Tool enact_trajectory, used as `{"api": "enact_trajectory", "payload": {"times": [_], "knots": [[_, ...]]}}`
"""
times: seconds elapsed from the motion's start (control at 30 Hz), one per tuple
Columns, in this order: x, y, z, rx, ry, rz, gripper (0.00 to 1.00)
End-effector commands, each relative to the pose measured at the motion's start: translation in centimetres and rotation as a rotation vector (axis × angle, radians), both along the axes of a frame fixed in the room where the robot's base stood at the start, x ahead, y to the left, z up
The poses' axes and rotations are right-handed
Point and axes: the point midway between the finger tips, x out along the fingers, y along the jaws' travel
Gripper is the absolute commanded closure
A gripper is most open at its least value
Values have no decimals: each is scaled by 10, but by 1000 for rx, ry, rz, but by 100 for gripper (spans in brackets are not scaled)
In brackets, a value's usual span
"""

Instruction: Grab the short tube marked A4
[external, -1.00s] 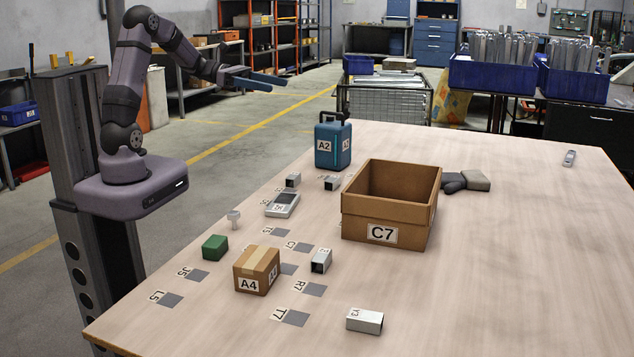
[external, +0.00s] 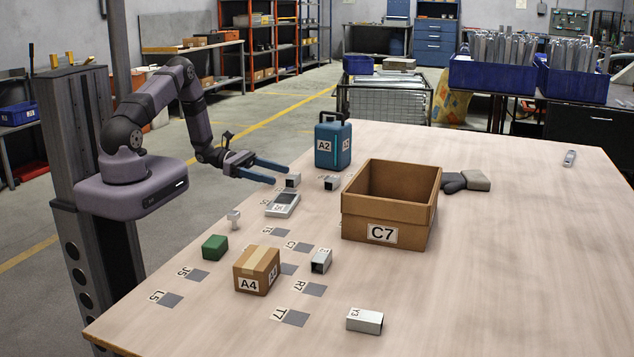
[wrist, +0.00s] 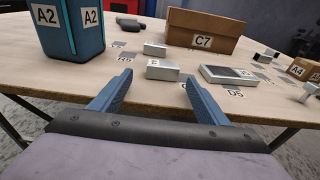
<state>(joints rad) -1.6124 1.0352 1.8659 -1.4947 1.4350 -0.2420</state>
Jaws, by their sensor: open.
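The A4 label I can read is on a small taped cardboard box (external: 257,270), near the table's front; it also shows at the right edge of the wrist view (wrist: 299,69). Short silver tubes lie on the table: one (external: 293,181) by the left edge, one (external: 331,183) beside the blue case, one (external: 321,262) near the box, and one marked Y3 (external: 364,321) at the front. My gripper (external: 281,175) is open and empty at the table's left edge. In the wrist view, the nearest tube (wrist: 163,70) lies ahead between the fingers; its marking is too small to read.
A blue case A2 (external: 333,145) stands just beyond my gripper. An open cardboard box C7 (external: 383,234) stands mid-table. A grey device (external: 283,205), a green block (external: 215,247) and a small pale part (external: 234,219) lie along the left side. The table's right side is mostly clear.

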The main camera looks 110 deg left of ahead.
Motion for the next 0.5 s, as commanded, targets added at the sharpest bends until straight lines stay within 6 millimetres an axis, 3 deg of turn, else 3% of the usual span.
{"api": "enact_trajectory", "payload": {"times": [0.5], "knots": [[25, -1, -2, 0, 0, -2, 31]]}}
